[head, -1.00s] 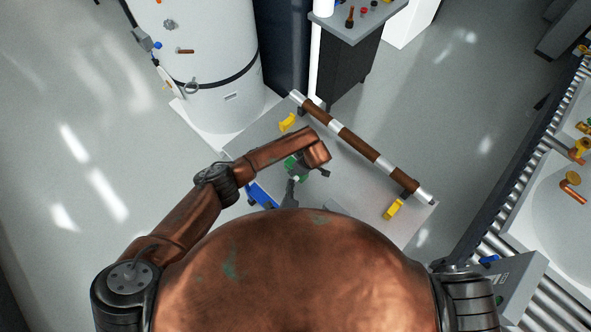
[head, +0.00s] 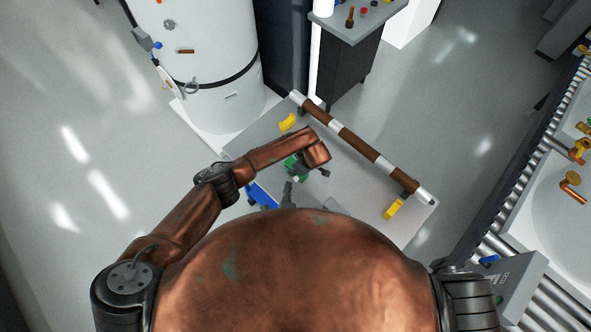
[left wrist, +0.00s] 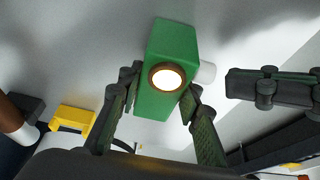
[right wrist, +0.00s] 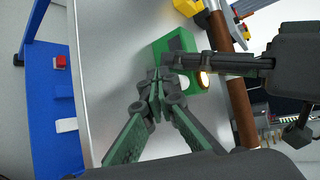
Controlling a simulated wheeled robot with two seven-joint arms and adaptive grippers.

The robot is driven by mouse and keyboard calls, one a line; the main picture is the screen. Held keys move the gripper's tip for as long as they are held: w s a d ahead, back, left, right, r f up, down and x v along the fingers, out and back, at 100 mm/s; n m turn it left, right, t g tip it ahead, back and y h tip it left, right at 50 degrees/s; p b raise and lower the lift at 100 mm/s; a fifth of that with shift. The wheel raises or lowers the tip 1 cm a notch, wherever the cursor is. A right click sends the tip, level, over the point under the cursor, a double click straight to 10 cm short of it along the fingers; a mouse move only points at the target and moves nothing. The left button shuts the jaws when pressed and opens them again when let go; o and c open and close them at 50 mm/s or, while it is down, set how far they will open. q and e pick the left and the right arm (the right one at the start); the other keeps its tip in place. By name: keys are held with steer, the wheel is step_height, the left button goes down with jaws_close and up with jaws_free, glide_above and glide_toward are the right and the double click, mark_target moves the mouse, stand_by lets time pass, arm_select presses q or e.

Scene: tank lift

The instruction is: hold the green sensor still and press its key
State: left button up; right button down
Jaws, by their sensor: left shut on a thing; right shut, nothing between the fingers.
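The green sensor (head: 291,167) is a box held above the grey table. In the left wrist view, the sensor (left wrist: 176,40) shows a lit round disc in a brown ring, and a white cylinder (left wrist: 207,73) sticks out at its right side. My left gripper (left wrist: 160,100) is shut on the sensor, one finger on each side. My right gripper (right wrist: 154,82) is shut and empty, its tips close beside the sensor (right wrist: 175,43). It also shows in the head view (head: 288,184). Its fingers partly hide the white cylinder, and I cannot tell whether they touch it.
A blue frame (head: 262,195) with a red button (right wrist: 60,62) lies at the table's left edge. A brown-and-white bar (head: 355,145) runs along the far side, near yellow blocks (head: 287,122) (head: 394,208). A white tank (head: 205,60) stands behind.

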steer(key=shift+s+a, duration=2.15)
arm_select(q)
steer(key=o, duration=1)
steer(key=shift+r, duration=0.1)
